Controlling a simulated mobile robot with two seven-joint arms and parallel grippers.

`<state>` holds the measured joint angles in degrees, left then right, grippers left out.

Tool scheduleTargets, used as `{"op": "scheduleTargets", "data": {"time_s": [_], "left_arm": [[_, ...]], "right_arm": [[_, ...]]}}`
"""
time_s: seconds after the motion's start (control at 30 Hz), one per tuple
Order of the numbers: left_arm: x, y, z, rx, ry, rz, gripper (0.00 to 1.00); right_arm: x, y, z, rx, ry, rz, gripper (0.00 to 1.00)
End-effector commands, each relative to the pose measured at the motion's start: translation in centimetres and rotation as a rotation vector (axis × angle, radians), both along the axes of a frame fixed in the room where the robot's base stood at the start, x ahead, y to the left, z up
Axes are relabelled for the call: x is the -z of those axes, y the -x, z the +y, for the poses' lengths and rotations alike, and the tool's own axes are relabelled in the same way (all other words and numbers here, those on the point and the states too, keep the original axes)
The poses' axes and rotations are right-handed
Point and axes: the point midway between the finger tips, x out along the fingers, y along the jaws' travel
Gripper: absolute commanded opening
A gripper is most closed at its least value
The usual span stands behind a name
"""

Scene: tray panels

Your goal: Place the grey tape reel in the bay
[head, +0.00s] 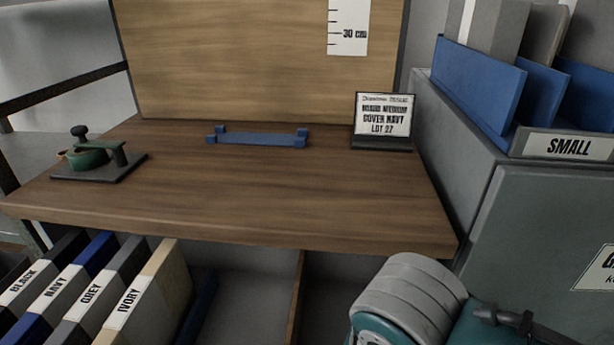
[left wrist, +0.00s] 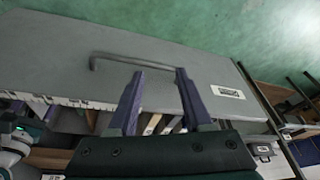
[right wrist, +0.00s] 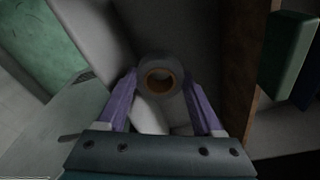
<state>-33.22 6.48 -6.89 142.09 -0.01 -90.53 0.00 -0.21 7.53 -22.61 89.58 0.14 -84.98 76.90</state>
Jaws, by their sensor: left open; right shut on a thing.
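In the head view, open bays lie under the bench, one left (head: 250,268) and one right (head: 338,275) of a wooden divider. The reel and both grippers are out of the head view. My left gripper (left wrist: 159,72) is open and empty in the left wrist view.
The wooden bench (head: 300,205) holds a blue bracket (head: 258,138), a green tape tool (head: 90,160) and a sign (head: 383,118). Labelled boards (head: 140,290) stand at lower left. A grey cabinet (head: 540,220) stands right. The bench's front middle is clear.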

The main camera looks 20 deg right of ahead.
Motion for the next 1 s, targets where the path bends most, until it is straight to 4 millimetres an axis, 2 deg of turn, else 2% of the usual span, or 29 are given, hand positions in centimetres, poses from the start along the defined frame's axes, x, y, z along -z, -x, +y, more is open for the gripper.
{"op": "scheduleTargets", "data": {"time_s": [0.03, 0.1, 0.27, 0.5, 0.93, 0.97, 1.0], "left_arm": [[1.1, 0.0, 0.0, 0.000, 0.000, 0.000, 0.50], [1.6, 0.0, 0.0, 0.001, 0.000, 0.000, 0.50], [2.0, 0.0, 0.1, 0.002, -0.003, 0.001, 0.50], [3.9, 0.0, 0.3, 0.006, -0.009, 0.000, 0.50], [4.0, 0.0, 0.3, 0.006, -0.011, 0.000, 0.50], [4.0, 0.0, 0.3, 0.006, -0.011, 0.000, 0.50], [3.9, 0.0, 0.3, 0.006, -0.011, 0.000, 0.50]], "right_arm": [[1.7, 0.0, 0.0, -0.001, 0.001, 0.001, 0.14], [2.8, 0.0, 0.0, 0.001, 0.000, 0.000, 0.14], [3.9, 0.0, 0.0, 0.000, -0.001, 0.000, 0.14], [7.3, -0.1, 0.0, 0.000, 0.000, 0.000, 0.14], [7.8, 0.0, 0.0, 0.000, -0.001, -0.001, 0.14], [7.8, 0.0, 0.0, 0.000, -0.001, -0.001, 0.69], [7.7, 0.0, 0.0, 0.000, -0.001, -0.001, 0.74]]}}
